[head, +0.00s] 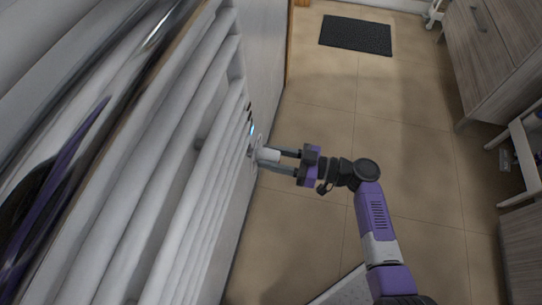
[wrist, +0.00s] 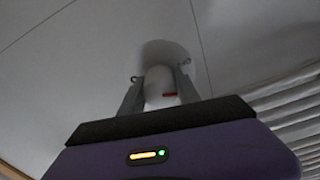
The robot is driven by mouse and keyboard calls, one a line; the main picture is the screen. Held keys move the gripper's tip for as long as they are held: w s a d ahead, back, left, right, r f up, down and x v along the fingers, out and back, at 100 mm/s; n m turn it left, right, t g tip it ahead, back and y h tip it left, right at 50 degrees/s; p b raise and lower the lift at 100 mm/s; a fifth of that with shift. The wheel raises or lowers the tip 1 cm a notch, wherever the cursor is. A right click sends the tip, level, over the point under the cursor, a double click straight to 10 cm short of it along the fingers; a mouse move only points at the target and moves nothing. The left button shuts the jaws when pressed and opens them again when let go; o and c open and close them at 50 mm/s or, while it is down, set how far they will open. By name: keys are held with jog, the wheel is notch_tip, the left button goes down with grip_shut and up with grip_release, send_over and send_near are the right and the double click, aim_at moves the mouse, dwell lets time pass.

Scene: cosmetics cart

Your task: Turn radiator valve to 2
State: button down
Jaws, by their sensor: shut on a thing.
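The radiator valve (head: 268,155) is a white knob low beside the radiator. In the wrist view the valve (wrist: 160,83) is a rounded white knob with a red mark on its right side. My gripper (head: 272,160) reaches it from the right in the head view. In the wrist view my gripper (wrist: 158,85) has one grey finger on each side of the knob and is shut on it. No numbers on the valve can be read, so its setting cannot be told.
The white radiator (head: 185,165) with long bars fills the left of the head view. A dark mat (head: 356,35) lies on the tiled floor at the back. Wooden drawers (head: 490,55) stand at the right.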

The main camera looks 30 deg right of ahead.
jog(key=m, duration=0.6)
jog(key=shift+p, duration=0.4)
jog(key=m+p, duration=0.1)
jog(key=m, duration=0.4)
jog(key=shift+m+p, duration=0.3)
jog(key=c, duration=0.9)
grip_release()
jog(key=shift+o, duration=0.2)
jog(key=v, duration=0.7)
jog(key=shift+s+d, duration=0.3)
jog(key=shift+s, duration=0.05)
jog(key=shift+w+d, duration=0.1)
